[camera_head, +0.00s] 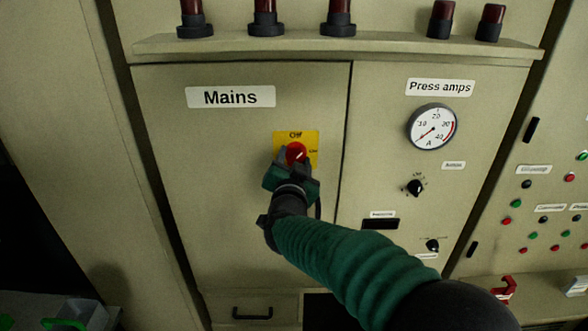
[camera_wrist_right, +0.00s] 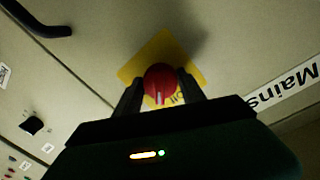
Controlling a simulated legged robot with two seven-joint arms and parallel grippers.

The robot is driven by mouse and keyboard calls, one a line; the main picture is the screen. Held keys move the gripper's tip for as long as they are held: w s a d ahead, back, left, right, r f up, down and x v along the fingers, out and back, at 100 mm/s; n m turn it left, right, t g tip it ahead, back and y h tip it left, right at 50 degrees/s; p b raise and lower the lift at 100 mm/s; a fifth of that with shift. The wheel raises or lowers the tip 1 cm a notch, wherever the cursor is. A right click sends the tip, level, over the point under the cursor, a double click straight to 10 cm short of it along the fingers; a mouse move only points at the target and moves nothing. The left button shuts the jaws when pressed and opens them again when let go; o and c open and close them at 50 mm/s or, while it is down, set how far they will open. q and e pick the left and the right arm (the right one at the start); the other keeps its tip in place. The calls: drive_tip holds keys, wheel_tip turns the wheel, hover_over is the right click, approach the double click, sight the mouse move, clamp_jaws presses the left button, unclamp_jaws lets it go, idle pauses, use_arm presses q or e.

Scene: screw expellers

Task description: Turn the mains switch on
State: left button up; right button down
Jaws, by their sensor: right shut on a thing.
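The mains switch (camera_head: 296,152) is a red rotary knob on a yellow plate (camera_head: 311,138), below the "Mains" label (camera_head: 230,97) on a beige cabinet door. My right gripper (camera_head: 291,163) reaches up to it from below in the head view and is shut on the knob. In the right wrist view the red knob (camera_wrist_right: 160,83) sits between the two dark fingers (camera_wrist_right: 160,92), with a pale mark on its face. The fingers and gripper body hide part of the yellow plate. My left gripper is not in view.
A "Press amps" gauge (camera_head: 433,129) and black knobs (camera_head: 414,188) are on the panel to the right. A ledge with dark red lamps (camera_head: 266,18) runs above. A drawer handle (camera_head: 252,314) is below. The door around the switch is bare.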

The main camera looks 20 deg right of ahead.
drive_tip(key=m+b, duration=0.4)
drive_tip(key=m, duration=0.1)
drive_tip(key=shift+f+y, duration=0.1)
drive_tip(key=shift+y, duration=0.2)
drive_tip(key=shift+m+y+b, duration=0.4)
drive_tip(key=shift+m+b, duration=1)
drive_tip(key=shift+m, duration=0.8)
drive_tip(key=shift+r, duration=0.2)
drive_tip(key=c, duration=1.1)
unclamp_jaws()
drive_tip(key=o, duration=0.4)
